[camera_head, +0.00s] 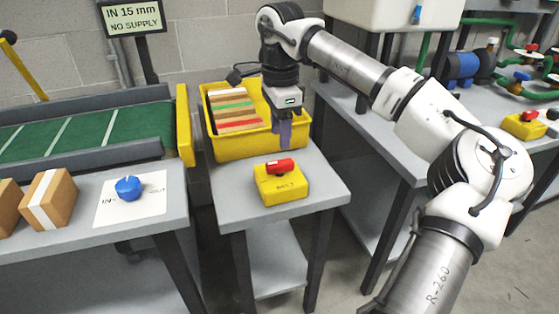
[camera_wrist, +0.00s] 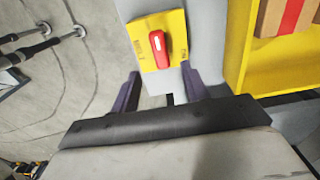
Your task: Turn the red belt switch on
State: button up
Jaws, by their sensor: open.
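The belt switch is a yellow box (camera_head: 281,187) with a red rotary handle (camera_head: 279,166) on top, standing on the small grey table (camera_head: 325,185) between the conveyor and the right bench. In the wrist view the yellow box (camera_wrist: 172,25) and its red handle (camera_wrist: 159,48) lie ahead of and between my fingers. My gripper (camera_head: 285,140) hangs fingers down just behind the switch, by the front of the yellow bin. In the wrist view my gripper (camera_wrist: 160,85) is open, with nothing between its two dark fingers. It appears apart from the handle.
A yellow bin (camera_head: 235,147) with several striped boxes stands behind the switch. A green conveyor (camera_head: 85,132) is at left. A blue knob (camera_head: 129,188) on white paper and cardboard boxes (camera_head: 48,200) are on the left table. Another yellow switch (camera_head: 524,125) stands at far right.

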aim_at(280, 162)
notch_tip(280, 162, down, 8)
jog(key=shift+r+b, duration=0.2)
jog(key=shift+b, duration=0.15)
jog(key=shift+c, duration=0.4)
jog(key=c, duration=0.9)
